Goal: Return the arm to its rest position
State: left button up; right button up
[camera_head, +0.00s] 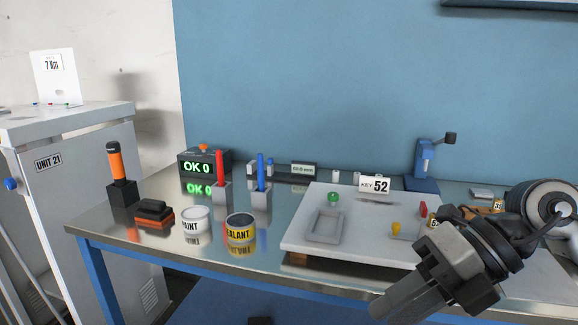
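My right arm comes in from the right edge, and its dark grey gripper (392,308) points down and left. It hangs in front of the table's front edge, near the right front corner of the white board (300,238). The arm hides part of the board and the right side of the table. My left gripper is not in view.
The metal table (155,242) carries a paint can (195,221), a sealant can (240,228), red (220,167) and blue (261,171) markers in holders, an orange-handled tool (115,163) and a blue stand (424,165). A grey cabinet (85,190) stands left. Space before the table's left front is free.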

jog(key=a+r+m+t+y, duration=0.25)
jog(key=a+m+y, duration=0.45)
jog(key=y, duration=0.4)
jog(key=w+d+f+m+t+h, duration=0.25)
jog(key=f+m+t+h, duration=0.55)
jog(key=m, duration=0.4)
jog(key=w+d+f+m+t+h, duration=0.25)
jog(key=f+m+t+h, duration=0.4)
jog(key=f+m, duration=0.4)
jog(key=s+d+f+m+g+h, duration=0.1)
jog(key=s+f+m+g+h, duration=0.2)
jog(key=s+f+m+g, duration=0.3)
jog(key=s+f, duration=0.5)
jog(key=f, duration=0.4)
jog(key=shift+s+d+g, duration=0.3)
jog(key=shift+d, duration=0.1)
